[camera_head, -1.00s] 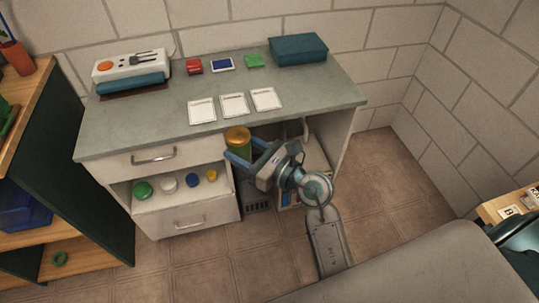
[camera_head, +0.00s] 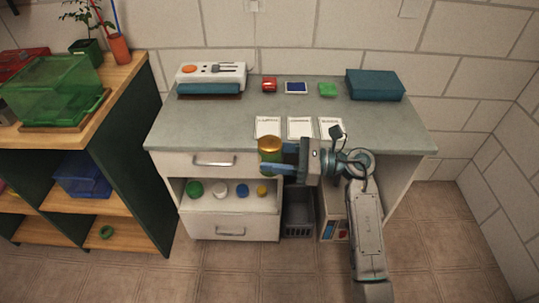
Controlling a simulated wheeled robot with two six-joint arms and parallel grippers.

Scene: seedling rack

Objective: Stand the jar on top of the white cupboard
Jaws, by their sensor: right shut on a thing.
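The jar (camera_head: 270,157) is green with a gold lid and stands upright in the air at the front edge of the grey-topped desk. My right gripper (camera_head: 274,157) is shut on it from the right, with blue fingers along its sides. The jar overlaps the desk edge and drawer front in the picture. White drawers (camera_head: 192,166) are under the left part of the desk top. No separate white cupboard can be made out. My left gripper is not in view.
The desk top (camera_head: 205,117) carries a white device (camera_head: 211,74), small coloured items, white cards (camera_head: 268,127) and a teal box (camera_head: 375,85). An open drawer below holds several coloured balls. A dark green shelf (camera_head: 150,160) with a green crate (camera_head: 55,88) stands left. Floor in front is clear.

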